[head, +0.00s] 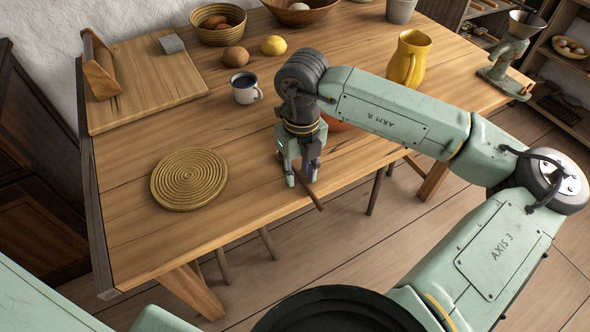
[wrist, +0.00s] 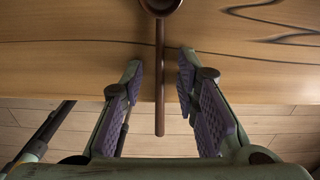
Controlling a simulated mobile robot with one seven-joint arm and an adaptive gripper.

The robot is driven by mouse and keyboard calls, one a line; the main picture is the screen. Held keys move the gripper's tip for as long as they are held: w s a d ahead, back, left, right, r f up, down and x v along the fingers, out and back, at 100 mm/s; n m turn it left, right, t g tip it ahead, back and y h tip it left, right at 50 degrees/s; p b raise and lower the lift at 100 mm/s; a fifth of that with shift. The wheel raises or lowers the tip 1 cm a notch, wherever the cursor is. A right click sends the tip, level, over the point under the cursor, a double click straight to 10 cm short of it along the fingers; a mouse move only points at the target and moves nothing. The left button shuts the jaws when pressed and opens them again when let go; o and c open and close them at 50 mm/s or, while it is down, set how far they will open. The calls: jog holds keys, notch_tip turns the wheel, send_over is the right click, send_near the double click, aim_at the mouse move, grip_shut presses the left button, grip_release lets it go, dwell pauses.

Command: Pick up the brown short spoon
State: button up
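The brown short spoon (wrist: 160,100) lies at the table's front edge, with its handle jutting out over the floor. In the wrist view its dark round bowl is at the top, partly cut off by the frame. In the head view only part of the handle (head: 313,197) shows below my gripper (head: 304,178). My gripper is open, and in the wrist view its two purple-padded fingers (wrist: 160,66) stand on either side of the handle, with a gap on each side.
The wooden table (head: 140,235) holds a woven round mat (head: 189,179), a white mug (head: 245,88), a yellow jug (head: 409,59) and a cutting board (head: 150,85). An orange bowl (head: 336,124) is partly hidden behind my arm.

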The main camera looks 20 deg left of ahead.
aim_at(300, 176)
grip_shut()
jog(key=shift+r, duration=0.1)
dwell(0.4)
jog(key=shift+r+b, duration=0.35)
jog(key=shift+r, duration=0.1)
notch_tip(300, 176, up, 2)
jog(key=shift+r+b, duration=0.1)
jog(key=shift+b, duration=0.4)
jog(key=s+d+r+b, duration=0.1)
jog(key=s+d+b, duration=0.3)
jog(key=s+d, duration=0.5)
jog(key=d, duration=0.3)
jog(key=shift+s+d+r, duration=0.35)
jog(key=shift+s+d, duration=0.05)
